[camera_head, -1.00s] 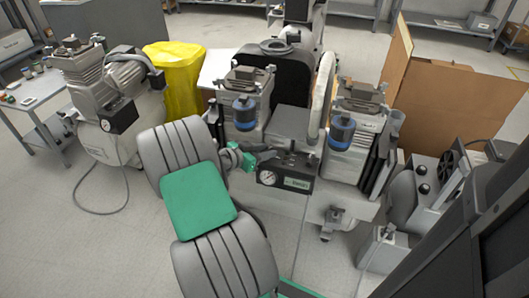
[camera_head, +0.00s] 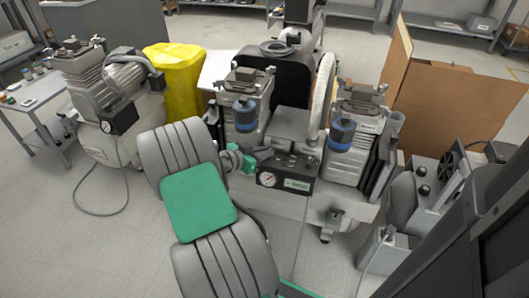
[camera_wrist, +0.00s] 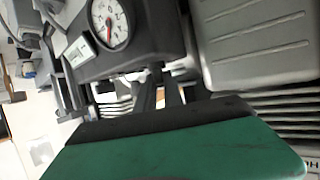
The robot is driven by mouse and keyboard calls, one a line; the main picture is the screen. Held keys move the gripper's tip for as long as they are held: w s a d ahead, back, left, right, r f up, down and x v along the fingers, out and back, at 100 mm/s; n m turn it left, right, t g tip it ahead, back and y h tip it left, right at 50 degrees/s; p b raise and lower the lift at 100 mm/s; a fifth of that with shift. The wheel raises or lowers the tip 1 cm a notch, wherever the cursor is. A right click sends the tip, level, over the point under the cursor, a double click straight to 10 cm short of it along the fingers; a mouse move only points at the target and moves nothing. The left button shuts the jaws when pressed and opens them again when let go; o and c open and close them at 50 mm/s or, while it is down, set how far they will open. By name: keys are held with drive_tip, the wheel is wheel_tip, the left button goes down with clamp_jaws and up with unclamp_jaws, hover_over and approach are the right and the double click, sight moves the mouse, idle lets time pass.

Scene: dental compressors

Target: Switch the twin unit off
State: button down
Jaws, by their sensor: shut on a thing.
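The twin unit (camera_head: 300,140) stands in the middle of the head view, with two grey pump heads and blue-banded filters. Its black control box (camera_head: 285,181) is on the near side, with a round gauge (camera_head: 269,181) and small fittings on top. In the wrist view the box (camera_wrist: 125,40) and gauge (camera_wrist: 110,22) are close up at upper left. My gripper (camera_head: 268,155) reaches the top left of the box from the left. In the wrist view its dark fingers (camera_wrist: 160,92) are close together by the box's edge, shut on the switch, which they mostly hide.
Another compressor (camera_head: 110,95) with a trailing hose stands at left, before a yellow bag (camera_head: 175,80). A grey unit (camera_head: 430,195) stands at right, near cardboard boxes (camera_head: 450,100). A small table (camera_head: 35,95) is far left. Bare floor lies at lower left.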

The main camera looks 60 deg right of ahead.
drive_tip(key=shift+r+n+t, duration=0.1)
drive_tip(key=shift+n+t, duration=0.2)
drive_tip(key=n+t+p, duration=0.3)
drive_tip(key=shift+s+r+t+h, duration=0.1)
drive_tip(key=shift+s+t+h, duration=0.2)
drive_tip(key=shift+s+h, duration=0.1)
drive_tip(key=shift+n+t+p, duration=0.8)
drive_tip(key=shift+t+p, duration=0.1)
drive_tip(key=shift+p, duration=0.05)
drive_tip(key=shift+n+t+p, duration=0.3)
drive_tip(key=shift+f, duration=0.2)
drive_tip(key=c, duration=1.5)
unclamp_jaws()
drive_tip(key=shift+o, duration=0.2)
drive_tip(key=shift+a, duration=0.1)
